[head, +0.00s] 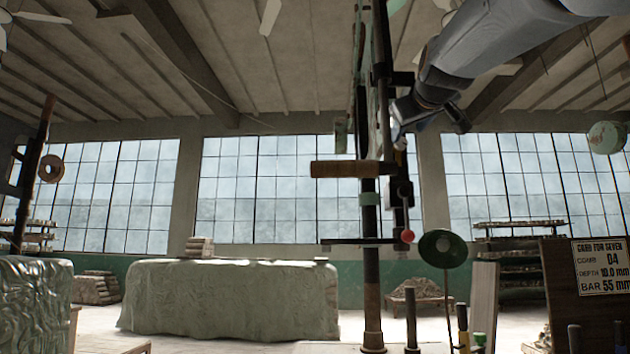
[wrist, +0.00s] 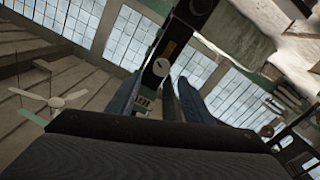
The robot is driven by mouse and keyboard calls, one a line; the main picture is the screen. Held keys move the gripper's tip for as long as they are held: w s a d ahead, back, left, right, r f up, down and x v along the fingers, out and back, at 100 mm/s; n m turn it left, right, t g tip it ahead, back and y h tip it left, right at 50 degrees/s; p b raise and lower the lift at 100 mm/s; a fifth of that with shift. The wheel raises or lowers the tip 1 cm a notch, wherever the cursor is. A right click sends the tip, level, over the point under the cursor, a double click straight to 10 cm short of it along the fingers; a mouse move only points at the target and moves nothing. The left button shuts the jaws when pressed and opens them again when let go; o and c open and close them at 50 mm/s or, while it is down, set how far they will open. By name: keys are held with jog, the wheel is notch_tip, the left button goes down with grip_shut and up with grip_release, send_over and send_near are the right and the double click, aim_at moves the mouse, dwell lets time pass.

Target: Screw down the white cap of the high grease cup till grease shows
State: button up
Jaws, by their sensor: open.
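A round white cap (wrist: 161,67) with a dark line across its face shows in the wrist view, against a dark upright part. My gripper (wrist: 167,76) is open, with one blue-grey finger on each side of the cap's line of sight. I cannot tell whether either finger touches it. A smaller pale round piece (wrist: 142,100) sits lower, by the left finger. In the head view my gripper (head: 402,128) is up beside the dark machine post (head: 370,250), and the cap is too small or hidden to make out. I see no grease.
A wooden block (head: 345,169) juts left from the post, below my gripper's height. A sign board (head: 600,280) stands at right.

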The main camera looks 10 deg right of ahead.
aim_at(401, 141)
jog(key=p+x, duration=0.1)
jog(key=x, duration=0.5)
jog(key=shift+w+a+f, duration=0.1)
jog(key=shift+w, duration=0.15)
jog(key=c, duration=1.1)
jog(key=shift+o, duration=0.2)
